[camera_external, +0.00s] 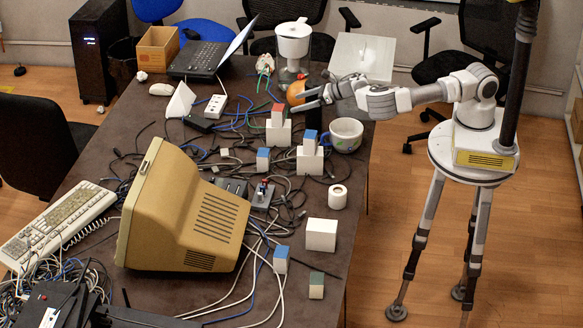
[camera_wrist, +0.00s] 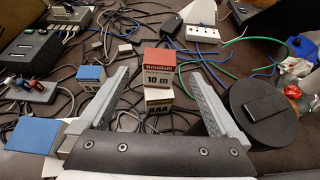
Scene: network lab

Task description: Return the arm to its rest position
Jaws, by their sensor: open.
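My gripper (camera_external: 306,98) is at the end of my outstretched arm (camera_external: 385,101), above the far right part of the table. Its two fingers are apart with nothing held between them. In the wrist view my gripper (camera_wrist: 161,72) shows both fingers spread. The red-topped block (camera_external: 278,113) also shows in the external view, in front of my gripper. Part of my gripper hides some of an orange round thing (camera_external: 296,91).
A blue-topped block (camera_external: 310,138) stands on a white block (camera_external: 310,160). A round black thing (camera_wrist: 262,112) is beside the right finger.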

